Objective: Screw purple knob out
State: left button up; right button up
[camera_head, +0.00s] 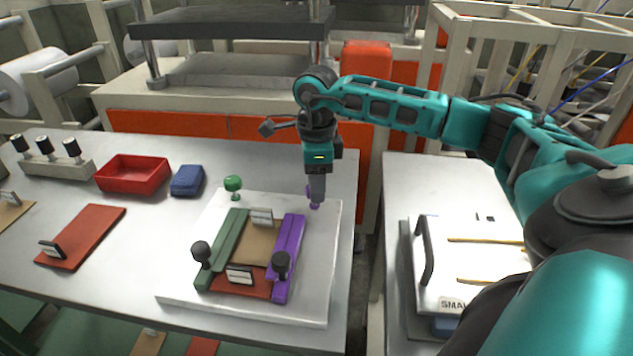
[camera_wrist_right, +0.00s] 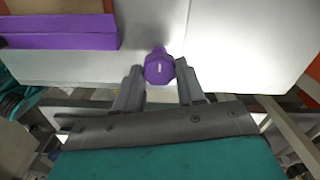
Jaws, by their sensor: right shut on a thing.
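The purple knob (camera_head: 315,205) stands near the far right corner of the white board (camera_head: 325,290). It also shows in the right wrist view (camera_wrist_right: 159,69), with its faceted head between the two fingers. My right gripper (camera_head: 316,196) points down from above and is shut on the purple knob. In the right wrist view the fingers (camera_wrist_right: 159,80) flank the knob on both sides. Whether the knob's stem is still in the board cannot be told. My left gripper is not in view.
On the board are a green knob (camera_head: 233,183), a green bar (camera_head: 222,248), a purple bar (camera_head: 288,255) and black handles (camera_head: 281,262). A red tray (camera_head: 132,174) and a blue block (camera_head: 187,180) lie left. A gap separates the right table (camera_head: 440,175).

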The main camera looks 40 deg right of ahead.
dwell(0.3)
jog(key=o, duration=1.1)
jog(key=shift+c, duration=0.2)
notch_tip(320, 180, up, 13)
jog(key=shift+p, duration=0.3)
jog(key=shift+f, duration=0.1)
